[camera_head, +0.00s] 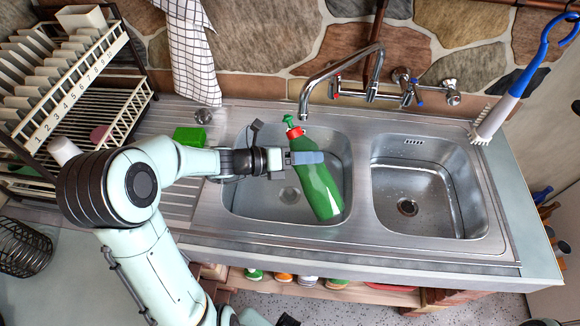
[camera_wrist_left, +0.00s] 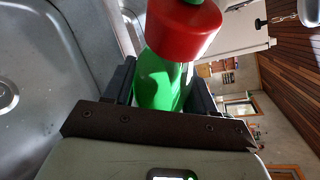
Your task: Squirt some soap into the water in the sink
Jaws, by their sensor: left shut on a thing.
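A green soap bottle (camera_head: 318,186) with a red collar and green nozzle is over the left sink basin (camera_head: 253,193) in the head view. It is tilted, with its nozzle toward the back left. My left gripper (camera_head: 306,158) is shut on the bottle near its upper part. In the left wrist view, the bottle's green body (camera_wrist_left: 160,82) is between the fingers, with its red cap (camera_wrist_left: 185,28) close to the camera. I cannot make out clear water in the basin. The bottle hides part of it. My right gripper is not in view.
A second basin (camera_head: 410,190) is on the right and looks empty. A faucet (camera_head: 340,68) reaches over the left basin from behind. A green sponge (camera_head: 189,136) lies on the drainboard. A dish rack (camera_head: 75,75) is at left, and a blue-handled brush (camera_head: 515,85) at right.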

